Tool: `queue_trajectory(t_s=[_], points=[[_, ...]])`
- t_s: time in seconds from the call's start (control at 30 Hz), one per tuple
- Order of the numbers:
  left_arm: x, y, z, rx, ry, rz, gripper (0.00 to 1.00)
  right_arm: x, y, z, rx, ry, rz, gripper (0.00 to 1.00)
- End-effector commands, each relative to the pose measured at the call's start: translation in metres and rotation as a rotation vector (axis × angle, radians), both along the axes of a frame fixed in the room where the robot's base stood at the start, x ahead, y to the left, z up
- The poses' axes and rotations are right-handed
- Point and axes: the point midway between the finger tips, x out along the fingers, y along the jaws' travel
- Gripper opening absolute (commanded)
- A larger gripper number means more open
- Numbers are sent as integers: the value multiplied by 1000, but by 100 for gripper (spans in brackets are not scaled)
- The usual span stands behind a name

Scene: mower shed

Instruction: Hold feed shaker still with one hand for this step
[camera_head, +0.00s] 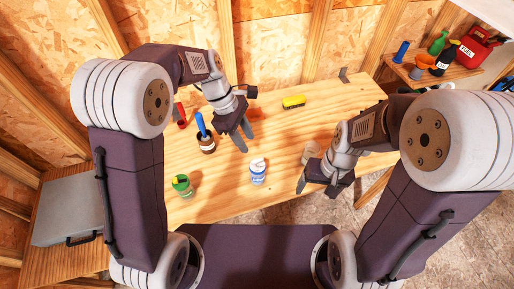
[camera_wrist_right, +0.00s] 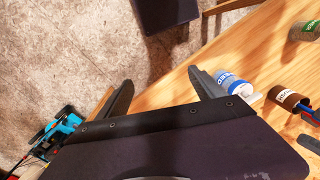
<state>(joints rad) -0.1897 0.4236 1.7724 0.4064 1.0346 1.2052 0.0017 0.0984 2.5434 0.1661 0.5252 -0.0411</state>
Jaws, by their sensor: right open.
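The feed shaker (camera_head: 258,176), a white bottle with a blue label, stands upright near the table's front edge in the head view. It also shows in the right wrist view (camera_wrist_right: 230,84), beside one finger of my right gripper. My right gripper (camera_head: 318,187) is open and empty, to the right of the shaker and apart from it; its spread fingers show in the wrist view (camera_wrist_right: 163,88). My left gripper (camera_head: 247,142) hangs behind the shaker, above the table, with its fingers apart and nothing seen between them.
A green-lidded can (camera_head: 182,186) stands left of the shaker. A brown jar with a blue-handled brush (camera_head: 207,146) is near my left gripper.

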Motion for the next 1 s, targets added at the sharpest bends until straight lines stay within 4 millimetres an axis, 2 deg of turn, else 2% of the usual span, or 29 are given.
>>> queue_trajectory(t_s=[0.07, 0.1, 0.2, 0.27, 0.33, 0.4, 0.5, 0.57, 0.63, 0.73, 0.83, 1.0], points=[[0, 0, 0, 0, 0, 1, 36, -23, 19, -16, 106, 165, -107, 77], [0, 0, 0, 0, 0, 1, 36, -34, 34, -21, 184, 258, -173, 77], [0, 0, 0, 0, 0, 1, 36, -43, 80, -24, 425, 451, -362, 77], [0, 0, 0, 0, 0, 1, 36, -32, 106, -22, 581, 527, -486, 77], [0, 0, 0, 0, 0, 1, 36, -7, 128, -21, 770, 572, -644, 77], [0, 0, 0, 0, 0, 1, 36, 28, 139, -23, 946, 566, -805, 77], [0, 0, 0, 0, 0, 1, 36, 79, 132, -35, 1142, 487, -1025, 77], [0, 0, 0, 0, 0, 1, 36, 98, 123, -49, 1200, 468, -1173, 77], [0, 0, 0, 0, 0, 1, 36, 100, 119, -71, 1180, 565, -1377, 77], [0, 0, 0, 0, 0, 1, 36, 96, 118, -88, 1142, 667, -1543, 77], [0, 0, 0, 0, 0, 1, 36, 94, 117, -95, 1124, 708, -1613, 77], [0, 0, 0, 0, 0, 1, 36, 96, 122, -98, 1118, 716, -1621, 77]])
